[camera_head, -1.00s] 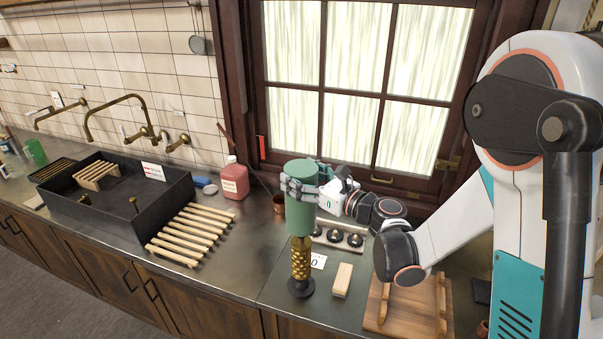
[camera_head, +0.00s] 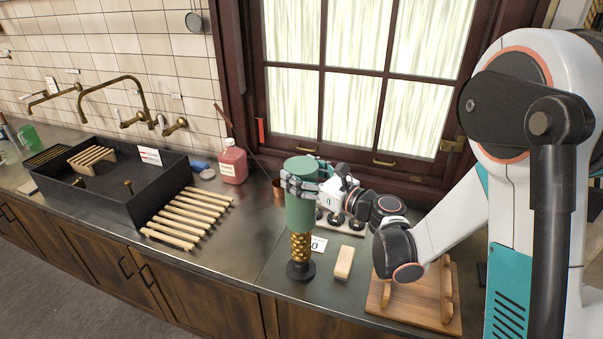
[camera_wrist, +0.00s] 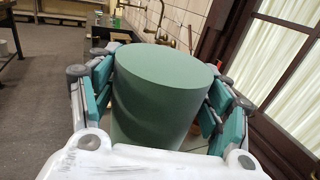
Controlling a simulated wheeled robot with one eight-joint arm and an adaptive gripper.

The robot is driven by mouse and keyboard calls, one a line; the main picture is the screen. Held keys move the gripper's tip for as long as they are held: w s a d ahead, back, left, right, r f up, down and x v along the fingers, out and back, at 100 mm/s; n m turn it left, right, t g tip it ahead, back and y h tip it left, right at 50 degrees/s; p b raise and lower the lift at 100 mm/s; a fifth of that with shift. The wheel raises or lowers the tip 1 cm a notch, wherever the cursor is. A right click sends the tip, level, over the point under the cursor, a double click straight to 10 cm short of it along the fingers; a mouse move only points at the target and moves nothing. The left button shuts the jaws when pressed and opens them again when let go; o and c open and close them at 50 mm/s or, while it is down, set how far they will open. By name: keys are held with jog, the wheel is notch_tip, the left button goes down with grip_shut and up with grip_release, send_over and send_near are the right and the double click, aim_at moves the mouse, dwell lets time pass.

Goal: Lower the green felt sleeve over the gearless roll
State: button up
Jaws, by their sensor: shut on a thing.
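The green felt sleeve (camera_head: 300,212) is upright in the head view, its lower end at the top of the brass-coloured, patterned roll (camera_head: 301,247). The roll stands upright on a round black base (camera_head: 301,271); its lower part shows and its upper part is hidden by the sleeve. No gear shows on the visible part. My gripper (camera_head: 300,186) is shut around the sleeve's upper half. In the wrist view the sleeve (camera_wrist: 165,75) fills the space between the finger pads, its flat top showing; the roll is hidden there.
A pale block (camera_head: 344,262) and a wooden rack (camera_head: 415,305) lie right of the roll. A card with a "0" (camera_head: 318,244) and a knobbed panel (camera_head: 350,228) are behind it. Left are a slatted rack (camera_head: 188,218), a black sink (camera_head: 110,200) and a pink bottle (camera_head: 233,163).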

jog(key=shift+f+b, duration=6.05)
jog(key=shift+f, duration=0.6)
jog(key=o, duration=1.5)
jog(key=v, duration=1.2)
